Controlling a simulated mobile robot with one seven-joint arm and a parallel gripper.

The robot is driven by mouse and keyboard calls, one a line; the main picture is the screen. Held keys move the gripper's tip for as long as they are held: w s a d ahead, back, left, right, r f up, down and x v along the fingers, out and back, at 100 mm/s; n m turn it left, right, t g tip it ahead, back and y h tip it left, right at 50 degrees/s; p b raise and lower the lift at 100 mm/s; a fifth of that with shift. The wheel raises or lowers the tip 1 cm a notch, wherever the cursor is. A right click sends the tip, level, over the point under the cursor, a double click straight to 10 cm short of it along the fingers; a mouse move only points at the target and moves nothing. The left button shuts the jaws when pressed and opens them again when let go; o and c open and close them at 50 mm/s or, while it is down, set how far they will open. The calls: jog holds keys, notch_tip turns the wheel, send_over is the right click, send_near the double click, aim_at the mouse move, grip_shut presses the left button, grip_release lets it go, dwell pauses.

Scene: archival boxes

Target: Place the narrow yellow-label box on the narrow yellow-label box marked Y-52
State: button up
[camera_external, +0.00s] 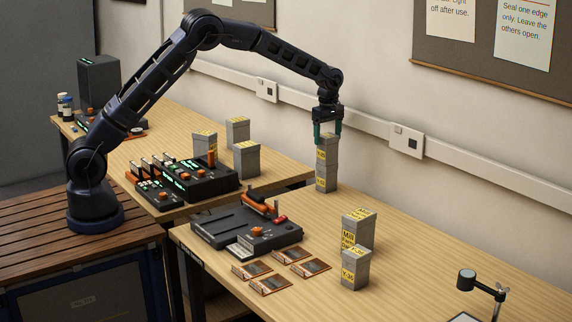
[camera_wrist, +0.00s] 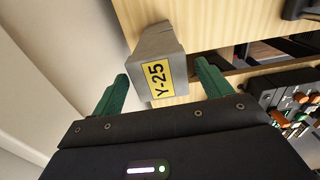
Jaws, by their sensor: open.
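A narrow grey box with a yellow label (camera_external: 327,151) stands on top of another narrow grey yellow-label box (camera_external: 327,180), at the back of the right-hand table. In the wrist view the upper box (camera_wrist: 158,43) shows the label Y-25. The lower box's mark is too small to read, and the wrist view does not show it clearly. My gripper (camera_external: 327,132) is open at the top of this stack, pointing down. In the wrist view its green fingers (camera_wrist: 160,82) are apart, one on each side of the upper box's near end.
Grey yellow-label boxes stand at the right table's front (camera_external: 355,268), one larger (camera_external: 359,230) just behind. Several grey boxes (camera_external: 246,160) stand on the left table beside dark consoles (camera_external: 200,182). A black device (camera_external: 245,226) and flat cards (camera_external: 270,284) lie left. A wall (camera_external: 400,90) rises behind.

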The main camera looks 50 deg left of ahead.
notch_tip(320, 180, up, 7)
jog(key=shift+f, duration=0.2)
jog(key=s+a+r+m+t, duration=0.1)
jog(key=s+a+r+m, duration=0.2)
jog(key=s+a+r, duration=0.45)
jog(key=s+a+r+m+h, duration=0.1)
jog(key=s+a+r+m, duration=0.3)
jog(key=s, duration=0.6)
jog(key=s+a+r+m+t, duration=0.1)
jog(key=s+a+r, duration=0.1)
jog(key=s+r, duration=0.65)
jog(key=s+a+f+m+t, duration=0.1)
jog(key=s+f+m, duration=0.1)
jog(key=s, duration=0.8)
jog(key=s+a+f+m, duration=0.1)
jog(key=s+m, duration=0.3)
jog(key=s, duration=0.7)
jog(key=s+a+f+m+t+y, duration=0.1)
jog(key=s+a+f+m, duration=0.1)
jog(key=s, duration=0.9)
jog(key=shift+a+f+m+t, duration=0.3)
jog(key=shift+a+m, duration=0.4)
jog(key=shift+m, duration=0.3)
